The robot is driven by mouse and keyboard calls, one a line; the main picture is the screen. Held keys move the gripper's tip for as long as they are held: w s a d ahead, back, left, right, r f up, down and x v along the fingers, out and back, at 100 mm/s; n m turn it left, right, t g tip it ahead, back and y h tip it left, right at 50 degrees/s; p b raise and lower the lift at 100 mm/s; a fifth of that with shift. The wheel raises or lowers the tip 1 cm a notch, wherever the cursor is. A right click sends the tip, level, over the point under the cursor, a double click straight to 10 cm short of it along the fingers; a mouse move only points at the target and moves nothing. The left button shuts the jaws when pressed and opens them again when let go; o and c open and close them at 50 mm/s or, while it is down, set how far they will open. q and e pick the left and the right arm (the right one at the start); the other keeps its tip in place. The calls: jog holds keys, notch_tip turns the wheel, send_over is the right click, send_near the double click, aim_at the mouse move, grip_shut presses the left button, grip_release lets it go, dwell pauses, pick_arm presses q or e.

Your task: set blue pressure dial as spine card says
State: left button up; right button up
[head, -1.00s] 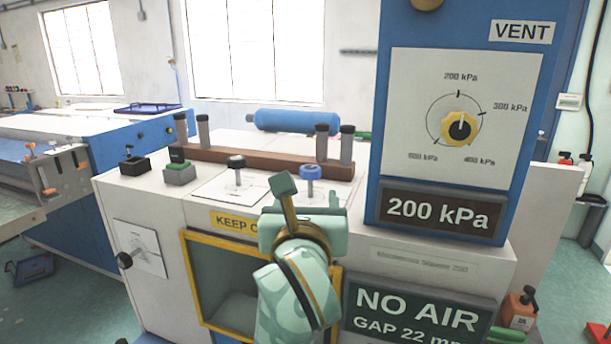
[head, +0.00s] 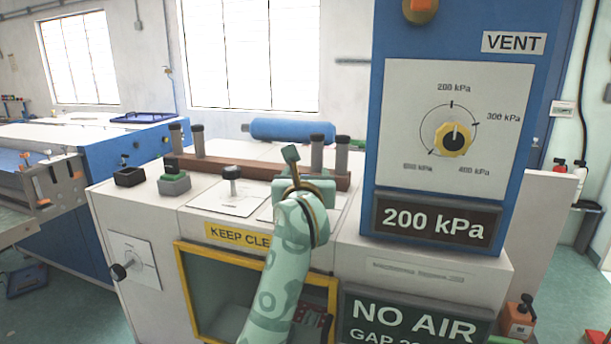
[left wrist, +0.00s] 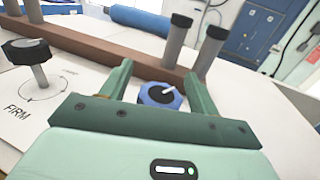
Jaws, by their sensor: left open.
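The blue dial (left wrist: 160,96) is an eight-sided-looking knob with a dark top and a white pointer line, on the white machine top. In the left wrist view it sits between the two fingers of my left gripper (left wrist: 161,84), which is open; contact cannot be told. In the head view my left gripper (head: 291,157) hides the dial. A yellow-rimmed gauge dial (head: 453,139) on the blue column is marked 200 to 600 kPa, its pointer upward near 200. The display (head: 434,222) below reads 200 kPa. I cannot identify a spine card. My right gripper is out of view.
A black knob (left wrist: 38,70) marked FIRM stands left of the blue dial. A brown bar (head: 210,167) with grey posts (head: 342,153) and a blue roller (head: 293,131) lie behind. A green button box (head: 174,183) stands left. A NO AIR sign (head: 414,318) is below.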

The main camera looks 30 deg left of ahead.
pick_arm(q)
jog(key=c, duration=1)
jog(key=shift+f+n+g+y, duration=0.1)
jog(key=shift+n+g+y, duration=0.2)
jog(key=shift+y, duration=0.1)
jog(key=shift+n+g+y+b, duration=0.4)
jog(key=shift+n+g+y, duration=0.15)
jog(key=shift+y, duration=0.25)
jog(key=shift+s+a+n+g+y+b, duration=0.15)
jog(key=shift+n+g+y+b, duration=0.25)
jog(key=shift+n+g+y, duration=0.65)
jog(key=shift+s+a+n+g+y+b, duration=0.15)
jog(key=shift+n+g+y+b, duration=0.25)
jog(key=shift+n+g+y, duration=0.6)
jog(key=shift+g, duration=0.3)
